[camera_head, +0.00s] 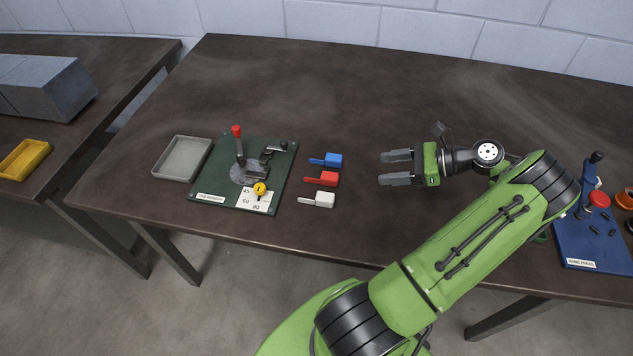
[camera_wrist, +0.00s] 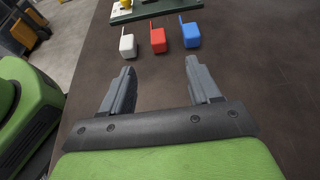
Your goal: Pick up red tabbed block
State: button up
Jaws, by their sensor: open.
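The red tabbed block (camera_head: 328,179) lies on the dark table, between the blue tabbed block (camera_head: 334,160) above it and the white tabbed block (camera_head: 323,200) below it. Its tab points left, toward the green fixture board. In the wrist view the red block (camera_wrist: 158,42) sits ahead of the fingers, between the white block (camera_wrist: 127,45) and the blue block (camera_wrist: 191,37). My gripper (camera_head: 383,168) is open and empty, to the right of the blocks and apart from them. Both its fingers also show in the wrist view (camera_wrist: 160,72).
The green fixture board (camera_head: 222,190) with a red-knobbed lever stands left of the blocks. A grey tray (camera_head: 181,160) lies beyond it. A blue hand press (camera_head: 590,240) stands at the far right. The table between my gripper and the blocks is clear.

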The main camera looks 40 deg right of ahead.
aim_at(333, 176)
jog(key=b+x, duration=0.2)
jog(key=x, duration=0.3)
jog(key=b+x, duration=0.2)
jog(key=x, duration=0.3)
jog(key=b+x, duration=0.3)
jog(key=x, duration=0.3)
jog(key=shift+s+a+f, duration=0.1)
jog(key=shift+s+f, duration=0.05)
jog(key=shift+f, duration=0.1)
jog(key=shift+c, duration=0.3)
jog(key=shift+r, duration=0.1)
jog(key=c, duration=1)
